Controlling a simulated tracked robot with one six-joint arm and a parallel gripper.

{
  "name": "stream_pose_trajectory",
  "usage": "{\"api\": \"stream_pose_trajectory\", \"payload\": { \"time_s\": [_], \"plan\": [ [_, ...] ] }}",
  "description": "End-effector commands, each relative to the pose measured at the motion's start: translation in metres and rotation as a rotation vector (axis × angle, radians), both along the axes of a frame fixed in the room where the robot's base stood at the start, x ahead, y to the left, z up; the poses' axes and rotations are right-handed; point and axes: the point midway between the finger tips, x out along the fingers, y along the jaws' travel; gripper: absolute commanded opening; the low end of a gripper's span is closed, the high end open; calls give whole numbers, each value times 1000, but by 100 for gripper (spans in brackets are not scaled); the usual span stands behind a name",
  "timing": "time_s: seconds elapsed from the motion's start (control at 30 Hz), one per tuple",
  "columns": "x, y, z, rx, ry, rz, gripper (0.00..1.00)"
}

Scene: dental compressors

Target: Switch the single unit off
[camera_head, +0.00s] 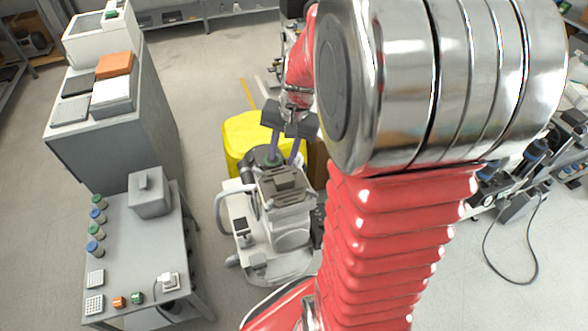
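A white and grey compressor unit (290,238) stands on the floor near the middle of the view, with a dark grey block on its top and a hose loop on its left side. It appears to be the single unit. My gripper (284,158) is above the back of its top. Its two purple-grey fingers point down with a gap between them. A small dark green part (268,162) shows near the left fingertip; I cannot tell whether they touch. The switch cannot be made out, and my red arm hides the area to the right.
A yellow bin (245,132) stands right behind the unit. A grey table (124,231) with jars, a grey box and small coloured blocks is on the left. A grey cabinet (125,138) stands behind it. Other equipment and a cable (533,262) lie at right.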

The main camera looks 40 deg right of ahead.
Motion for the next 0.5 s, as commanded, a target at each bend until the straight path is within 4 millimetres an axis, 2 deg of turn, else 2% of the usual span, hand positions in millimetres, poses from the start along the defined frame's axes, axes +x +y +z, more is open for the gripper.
{"api": "stream_pose_trajectory", "payload": {
  "time_s": [0.03,0.27,0.5],
  "plan": [
    [1,-11,-12,19,17,-40,29],
    [4,-58,-60,96,75,-225,29],
    [-4,-104,-117,178,134,-418,29]
  ]
}}
